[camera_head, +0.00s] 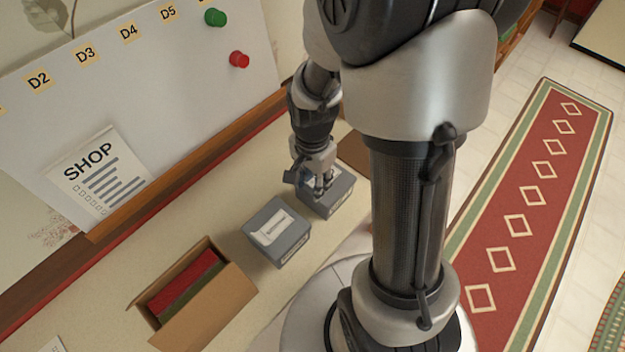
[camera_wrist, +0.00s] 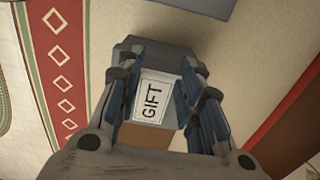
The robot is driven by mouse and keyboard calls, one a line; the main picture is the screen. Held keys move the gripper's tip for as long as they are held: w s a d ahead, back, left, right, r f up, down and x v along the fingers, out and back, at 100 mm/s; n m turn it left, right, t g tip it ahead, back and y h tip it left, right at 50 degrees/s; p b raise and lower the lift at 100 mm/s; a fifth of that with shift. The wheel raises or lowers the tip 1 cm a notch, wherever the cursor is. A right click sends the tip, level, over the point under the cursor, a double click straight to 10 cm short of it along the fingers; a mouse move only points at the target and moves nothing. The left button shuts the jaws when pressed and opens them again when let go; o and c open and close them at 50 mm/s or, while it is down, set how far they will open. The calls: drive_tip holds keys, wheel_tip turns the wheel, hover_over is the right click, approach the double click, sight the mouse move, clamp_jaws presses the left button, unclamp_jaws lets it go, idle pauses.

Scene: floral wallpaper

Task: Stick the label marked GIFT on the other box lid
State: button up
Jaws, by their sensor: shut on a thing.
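The white label marked GIFT (camera_wrist: 153,97) sits between the fingers of my gripper (camera_wrist: 156,98) in the wrist view. My gripper (camera_head: 322,186) is shut on it, over the farther grey box (camera_head: 333,204) in the head view. That box also shows behind the label in the wrist view (camera_wrist: 150,49). I cannot tell whether the label touches its lid. The nearer grey box (camera_head: 292,245) has a white label (camera_head: 271,228) on its lid; its print is too small to read. My fingers hide part of the farther lid.
An open cardboard box (camera_head: 230,299) with red and green items stands at the lower left. A SHOP sheet (camera_head: 98,176) leans against the whiteboard (camera_head: 190,85). A brown item (camera_head: 354,151) lies behind the farther box. My arm blocks the middle of the head view.

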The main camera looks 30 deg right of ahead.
drive_tip(key=shift+f, duration=0.45)
idle(1.1)
drive_tip(key=o, duration=0.8)
drive_tip(key=shift+c, duration=0.2)
drive_tip(key=shift+o, duration=0.6)
drive_tip(key=o, duration=0.5)
drive_tip(key=shift+c, duration=0.2)
drive_tip(key=shift+r, duration=0.1)
drive_tip(key=shift+r+p, duration=2.8)
drive_tip(key=shift+r, duration=0.65)
